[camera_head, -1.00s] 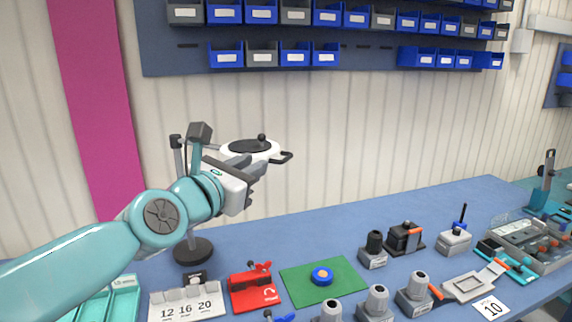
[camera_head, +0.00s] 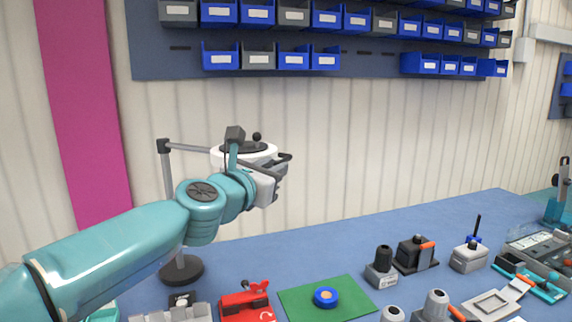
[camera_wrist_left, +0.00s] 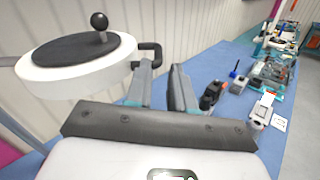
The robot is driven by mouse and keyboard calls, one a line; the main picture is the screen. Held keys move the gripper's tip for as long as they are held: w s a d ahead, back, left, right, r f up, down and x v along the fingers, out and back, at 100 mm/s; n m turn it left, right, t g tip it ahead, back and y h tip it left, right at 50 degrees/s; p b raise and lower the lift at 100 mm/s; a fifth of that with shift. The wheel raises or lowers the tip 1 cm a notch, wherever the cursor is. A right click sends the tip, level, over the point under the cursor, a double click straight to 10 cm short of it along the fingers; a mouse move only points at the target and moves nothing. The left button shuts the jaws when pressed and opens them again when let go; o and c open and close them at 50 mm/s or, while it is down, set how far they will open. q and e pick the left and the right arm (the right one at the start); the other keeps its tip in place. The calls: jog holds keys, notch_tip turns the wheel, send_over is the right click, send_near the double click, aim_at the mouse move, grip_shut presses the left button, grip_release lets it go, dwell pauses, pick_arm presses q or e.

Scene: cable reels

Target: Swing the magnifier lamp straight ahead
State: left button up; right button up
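The magnifier lamp has a round white head (camera_head: 216,158) with a dark top and a black knob. A grey post (camera_head: 168,185) on a round dark base (camera_head: 182,270) carries it by a horizontal arm. In the left wrist view the lamp head (camera_wrist_left: 75,82) fills the upper left, and its black loop handle (camera_wrist_left: 158,52) points right. My left gripper (camera_head: 284,172) is at the handle side of the head. In the wrist view its fingers (camera_wrist_left: 162,68) are apart, with the handle at the left fingertip; I cannot tell whether they touch. My right gripper is out of view.
A green mat (camera_head: 355,300) with a blue round piece, a red device (camera_head: 243,308) and several grey and black fixtures (camera_head: 416,255) stand on the blue table. Blue and grey bins (camera_head: 293,58) hang on the wall behind. Blue table behind the mat is clear.

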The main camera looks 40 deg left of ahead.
aim_at(286, 158)
pick_arm(q)
jog(key=x, duration=0.5)
jog(key=shift+w+a, duration=0.15)
jog(key=shift+a, duration=0.1)
jog(key=shift+w+r, duration=0.1)
jog(key=shift+w, duration=0.25)
jog(key=shift+s, duration=0.25)
jog(key=shift+w, duration=0.2)
grip_shut()
jog(key=shift+s, duration=0.1)
